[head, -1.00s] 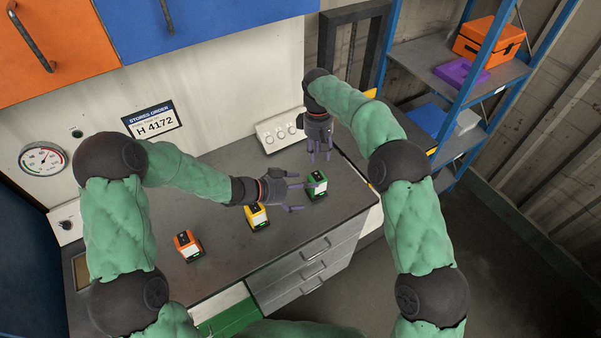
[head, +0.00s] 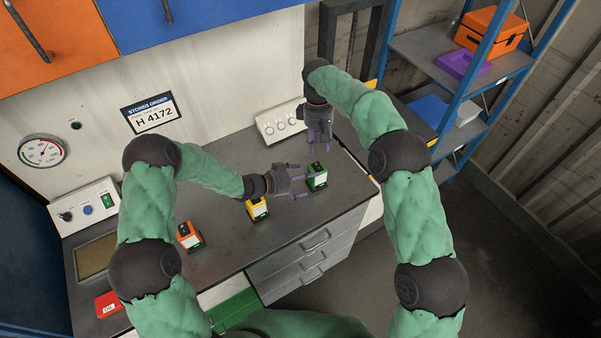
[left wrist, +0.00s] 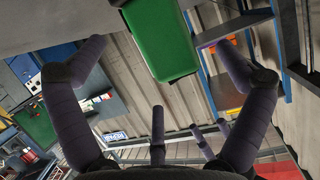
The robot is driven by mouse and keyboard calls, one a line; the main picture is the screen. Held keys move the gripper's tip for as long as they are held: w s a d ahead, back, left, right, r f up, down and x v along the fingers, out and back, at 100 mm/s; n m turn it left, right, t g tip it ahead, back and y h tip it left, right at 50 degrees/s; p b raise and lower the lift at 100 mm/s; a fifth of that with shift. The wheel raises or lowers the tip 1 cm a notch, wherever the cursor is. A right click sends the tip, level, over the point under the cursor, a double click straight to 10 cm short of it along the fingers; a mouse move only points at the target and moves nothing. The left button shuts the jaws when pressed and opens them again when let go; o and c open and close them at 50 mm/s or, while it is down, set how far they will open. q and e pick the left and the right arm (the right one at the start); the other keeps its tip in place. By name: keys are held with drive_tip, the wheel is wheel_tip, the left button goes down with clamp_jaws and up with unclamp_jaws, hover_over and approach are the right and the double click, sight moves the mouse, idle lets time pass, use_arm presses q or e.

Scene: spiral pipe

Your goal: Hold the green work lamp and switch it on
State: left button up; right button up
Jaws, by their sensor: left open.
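The green work lamp (head: 317,178) stands on the grey bench near its right end. In the left wrist view its green body (left wrist: 162,40) shows large, with a finger to either side and clear gaps. My left gripper (head: 304,182) is open, reaching in from the left with its fingertips close beside the lamp. I cannot tell whether any finger touches it. My right gripper (head: 318,147) is behind the lamp, fingers pointing down and apart. It appears empty.
A yellow lamp (head: 258,208) stands under my left wrist, and an orange lamp (head: 190,237) is farther left. Blue shelving (head: 500,70) stands at right. The bench's front edge drops to drawers (head: 312,255).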

use_arm(q)
drive_tip(key=shift+x, duration=3.05)
drive_tip(key=c, duration=1.5)
use_arm(e)
clamp_jaws()
drive_tip(key=shift+w+a+r+n, duration=0.15)
drive_tip(key=shift+r+n, duration=0.7)
drive_tip(key=shift+n, duration=1.75)
drive_tip(key=shift+w+d+r+n, duration=0.15)
drive_tip(key=shift+r+n, duration=0.75)
drive_tip(key=shift+n, duration=1.7)
drive_tip(key=shift+w+a+r+n, duration=0.15)
drive_tip(key=shift+r+n, duration=0.7)
drive_tip(key=shift+n, duration=1.75)
